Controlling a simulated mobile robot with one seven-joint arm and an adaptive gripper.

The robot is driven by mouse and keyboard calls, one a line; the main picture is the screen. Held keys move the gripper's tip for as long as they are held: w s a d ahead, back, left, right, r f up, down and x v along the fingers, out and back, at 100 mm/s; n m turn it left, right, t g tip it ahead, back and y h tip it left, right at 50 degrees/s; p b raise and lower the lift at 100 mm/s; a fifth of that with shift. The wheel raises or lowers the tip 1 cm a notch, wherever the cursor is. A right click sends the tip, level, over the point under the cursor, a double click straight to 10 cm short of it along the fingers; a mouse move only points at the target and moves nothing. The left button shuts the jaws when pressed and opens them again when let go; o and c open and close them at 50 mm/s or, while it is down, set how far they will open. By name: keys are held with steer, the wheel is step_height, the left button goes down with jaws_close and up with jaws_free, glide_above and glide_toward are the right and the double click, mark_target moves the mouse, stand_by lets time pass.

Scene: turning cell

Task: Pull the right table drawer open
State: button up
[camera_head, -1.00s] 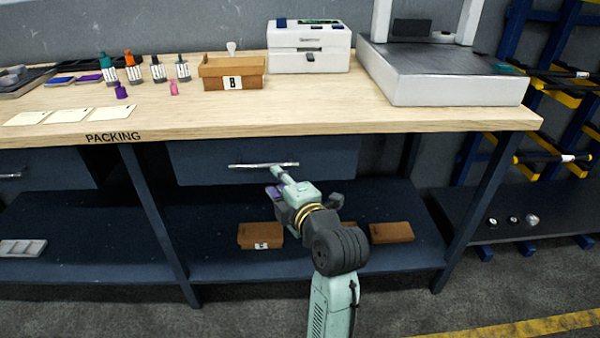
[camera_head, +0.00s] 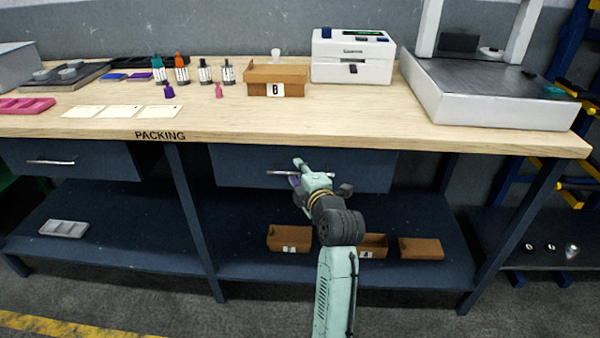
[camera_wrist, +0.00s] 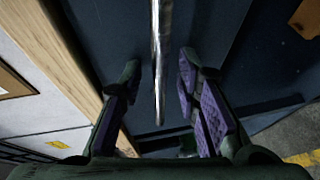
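The right table drawer (camera_head: 360,172) is a dark blue front under the packing bench, flush below the tabletop as far as I can see. Its silver bar handle (camera_head: 280,172) is partly hidden by my gripper (camera_head: 299,172). In the wrist view the handle (camera_wrist: 160,50) runs lengthwise between the two purple-padded fingers of my gripper (camera_wrist: 158,72). The fingers are open, with a gap on each side of the bar. The dark drawer front (camera_wrist: 205,30) lies behind the handle.
The wooden benchtop (camera_head: 340,125) overhangs the drawer. A left drawer (camera_head: 90,160) has its own handle. Brown boxes (camera_head: 289,240) stand on the lower shelf (camera_head: 250,265). A bench leg (camera_head: 195,225) stands left of the right drawer.

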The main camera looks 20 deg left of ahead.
steer(key=shift+c, duration=0.6)
jaws_close()
